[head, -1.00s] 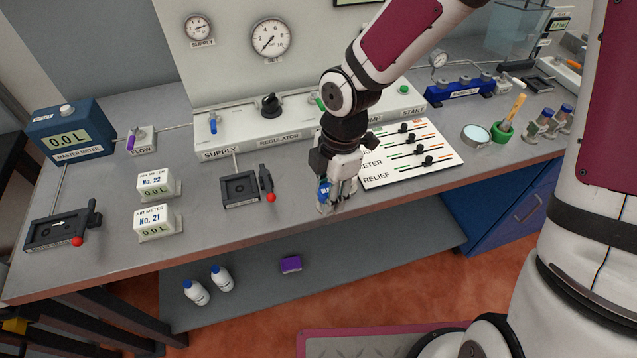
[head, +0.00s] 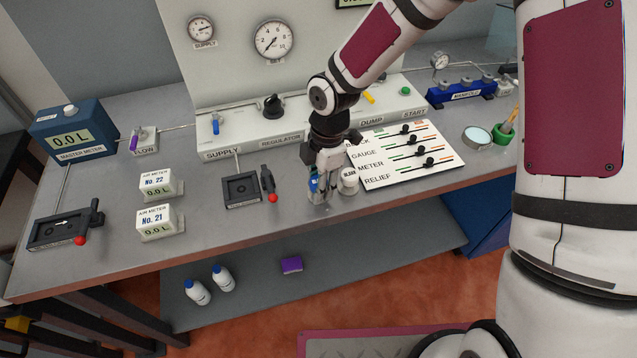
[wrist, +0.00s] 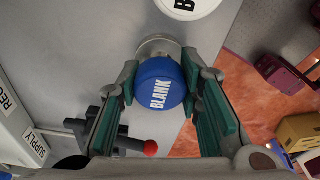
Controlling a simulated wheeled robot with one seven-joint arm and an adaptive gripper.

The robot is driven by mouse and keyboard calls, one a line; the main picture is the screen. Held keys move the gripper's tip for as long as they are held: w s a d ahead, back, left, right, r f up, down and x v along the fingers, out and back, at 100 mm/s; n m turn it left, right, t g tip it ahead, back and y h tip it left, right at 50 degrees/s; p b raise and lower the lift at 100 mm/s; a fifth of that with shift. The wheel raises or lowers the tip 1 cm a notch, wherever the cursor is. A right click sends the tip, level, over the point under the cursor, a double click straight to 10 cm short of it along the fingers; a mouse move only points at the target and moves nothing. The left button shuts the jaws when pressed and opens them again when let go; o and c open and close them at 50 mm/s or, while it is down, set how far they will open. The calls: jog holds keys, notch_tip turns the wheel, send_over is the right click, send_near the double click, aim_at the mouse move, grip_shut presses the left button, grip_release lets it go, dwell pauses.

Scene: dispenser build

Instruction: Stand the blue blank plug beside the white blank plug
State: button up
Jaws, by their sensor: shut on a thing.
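The blue blank plug (wrist: 163,88) has a round blue cap marked BLANK above a metal base. In the wrist view my gripper (wrist: 168,98) has its two green-padded fingers closed on either side of the cap. In the head view my gripper (head: 320,190) is low over the bench's front part, and the blue plug (head: 314,184) shows partly behind the fingers. I cannot tell whether its base touches the bench. The white blank plug (head: 349,180) stands upright just to the right, a small gap away. Its white cap shows at the top of the wrist view (wrist: 187,5).
A black fixture (head: 241,190) with a red-knobbed lever (head: 272,197) is left of my gripper. The white panel with sliders (head: 408,155) lies right of the white plug. The regulator console (head: 240,147) stands behind. The bench's front edge is close.

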jog(key=shift+f, duration=0.15)
jog(key=o, duration=1.2)
jog(key=shift+o, duration=0.2)
notch_tip(320, 180, up, 12)
jog(key=d, duration=0.1)
jog(key=shift+w+d, duration=0.2)
jog(key=shift+w, duration=0.15)
jog(key=shift+r, duration=0.2)
